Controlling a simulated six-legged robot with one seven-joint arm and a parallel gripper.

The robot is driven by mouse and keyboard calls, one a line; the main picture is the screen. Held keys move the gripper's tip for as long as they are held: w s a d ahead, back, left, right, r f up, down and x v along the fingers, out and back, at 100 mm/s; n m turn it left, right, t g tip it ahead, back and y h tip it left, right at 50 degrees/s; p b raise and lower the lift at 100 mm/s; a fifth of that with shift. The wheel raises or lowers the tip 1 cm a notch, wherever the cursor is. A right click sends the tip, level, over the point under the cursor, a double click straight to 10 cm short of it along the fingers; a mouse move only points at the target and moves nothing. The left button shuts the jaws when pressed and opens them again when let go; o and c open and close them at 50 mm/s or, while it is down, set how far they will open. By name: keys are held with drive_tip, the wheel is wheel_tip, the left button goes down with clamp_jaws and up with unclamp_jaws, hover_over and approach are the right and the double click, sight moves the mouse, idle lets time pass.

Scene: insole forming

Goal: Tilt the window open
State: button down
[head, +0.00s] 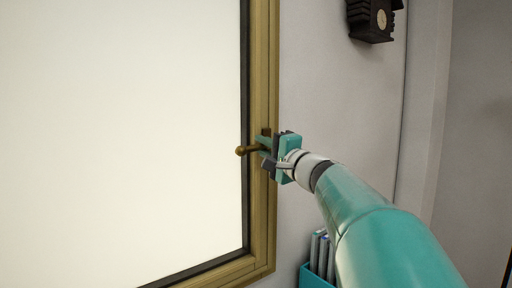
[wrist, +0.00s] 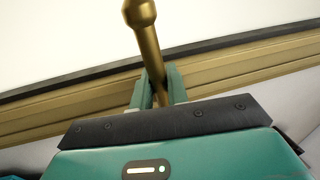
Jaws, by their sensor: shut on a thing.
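The window (head: 130,130) fills the left of the head view, a bright pane in a wooden frame (head: 264,215). A brass handle (head: 245,150) sits on the right side of the frame and points left over the pane, about level, with a round knob at its end. My gripper (head: 264,147) is at the frame from the right, its fingers around the handle near its base. In the wrist view the teal fingers (wrist: 158,88) are closed on the handle's shaft (wrist: 148,50), whose knob end sticks out beyond them. The window looks closed against its frame. The handle's pivot is partly hidden by my gripper.
A dark clock-like box (head: 373,20) hangs on the grey wall at upper right. The wall (head: 335,90) between frame and box is bare.

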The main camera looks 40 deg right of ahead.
drive_tip(key=s+f, duration=0.1)
drive_tip(key=s, duration=0.5)
drive_tip(key=shift+d+f, duration=0.2)
drive_tip(key=shift+f, duration=0.15)
drive_tip(key=c, duration=1.4)
unclamp_jaws()
drive_tip(key=shift+s+r, duration=0.1)
drive_tip(key=shift+s, duration=0.15)
drive_tip(key=shift+c, duration=0.2)
drive_tip(key=s+f, duration=0.3)
drive_tip(key=s, duration=1)
drive_tip(key=shift+d, duration=0.2)
drive_tip(key=shift+r, duration=0.1)
